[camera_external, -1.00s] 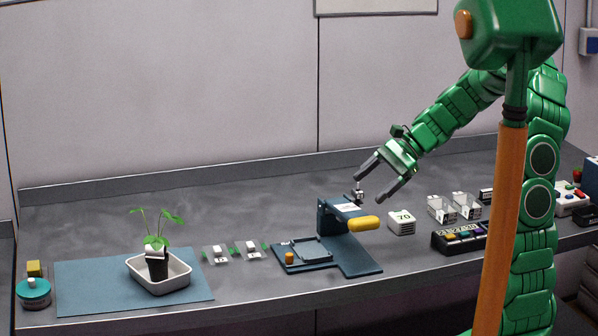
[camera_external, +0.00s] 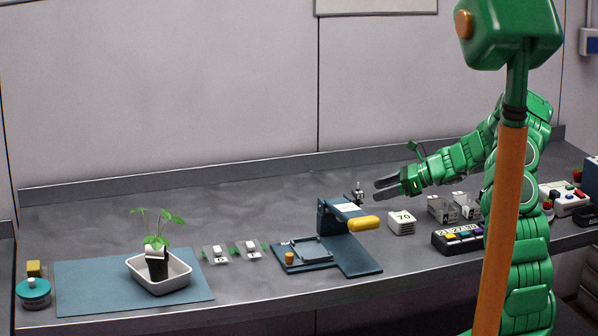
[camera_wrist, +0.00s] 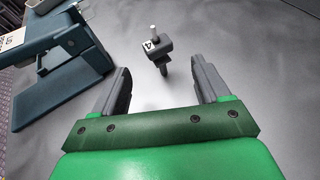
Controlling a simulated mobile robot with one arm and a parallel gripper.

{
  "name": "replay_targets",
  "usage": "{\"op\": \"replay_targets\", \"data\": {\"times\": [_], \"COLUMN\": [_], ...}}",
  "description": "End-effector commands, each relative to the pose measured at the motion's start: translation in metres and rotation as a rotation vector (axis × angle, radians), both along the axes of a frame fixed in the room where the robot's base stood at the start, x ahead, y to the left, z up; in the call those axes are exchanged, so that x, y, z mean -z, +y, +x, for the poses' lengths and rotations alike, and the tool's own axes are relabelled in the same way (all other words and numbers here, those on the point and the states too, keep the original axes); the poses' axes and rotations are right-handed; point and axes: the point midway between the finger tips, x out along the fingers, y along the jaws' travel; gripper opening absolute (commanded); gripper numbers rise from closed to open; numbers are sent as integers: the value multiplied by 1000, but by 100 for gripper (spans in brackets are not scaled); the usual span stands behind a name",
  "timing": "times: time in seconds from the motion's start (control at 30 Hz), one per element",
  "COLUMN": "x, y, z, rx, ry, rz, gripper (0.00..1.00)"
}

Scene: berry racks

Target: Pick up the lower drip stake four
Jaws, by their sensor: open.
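The drip stake four is a small dark grey piece with a white label reading 4 and a pale pin on top. It stands upright in the wrist view (camera_wrist: 160,52), ahead of my gripper (camera_wrist: 163,78) and roughly midway between the fingers' lines. In the external view the stake (camera_external: 358,192) is behind the blue press, just left of my gripper (camera_external: 376,188). My gripper is open and empty, low over the bench and pointing left. The stake's foot is partly hidden by the press in the external view.
The blue press (camera_external: 365,257) with a yellow handle stands in front of the stake. A potted plant in a white tray (camera_external: 178,283) is far left. The bench behind is clear.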

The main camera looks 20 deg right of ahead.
Motion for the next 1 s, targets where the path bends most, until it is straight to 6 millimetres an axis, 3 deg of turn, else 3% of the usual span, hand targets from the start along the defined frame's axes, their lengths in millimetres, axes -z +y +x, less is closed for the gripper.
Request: {"op": "replay_targets", "data": {"times": [0.47,0.8,1.0], "x": [13,29,31], "y": [27,62,65], "z": [13,29,31], "rx": [1,1,2], "ry": [2,4,3], "rz": [2,3,2], "gripper": [75,75,75]}}
